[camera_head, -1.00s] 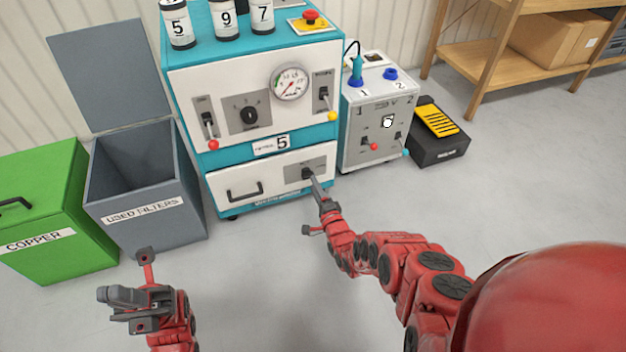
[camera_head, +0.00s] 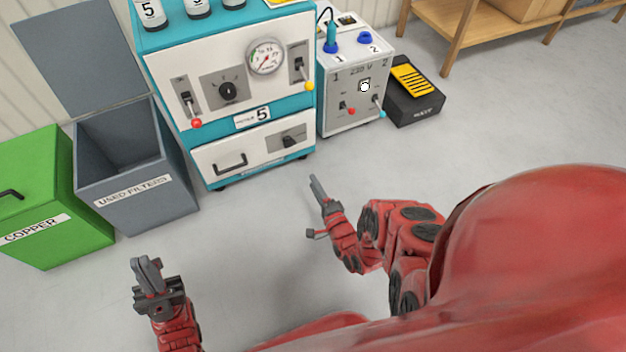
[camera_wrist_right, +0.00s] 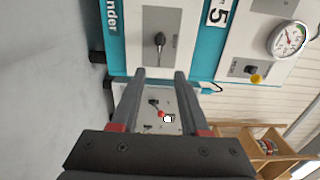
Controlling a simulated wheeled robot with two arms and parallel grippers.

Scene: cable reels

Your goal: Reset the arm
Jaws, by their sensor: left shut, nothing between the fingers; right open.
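My right gripper (camera_head: 317,187) is in the middle of the head view, above the floor and in front of the teal and white machine (camera_head: 253,135). It touches nothing. In the right wrist view, its two fingers (camera_wrist_right: 160,75) stand apart with nothing held between them. My left gripper (camera_head: 148,272) is at the lower left of the head view, raised above the floor, shut and empty.
A green COPPER bin (camera_head: 45,205) and an open grey USED FILTERS bin (camera_head: 150,206) stand at the left. The grey control box (camera_head: 350,115) and a black pedal with a yellow top (camera_head: 414,92) stand right of the machine. A wooden shelf (camera_head: 468,30) is at the back right. The floor between is clear.

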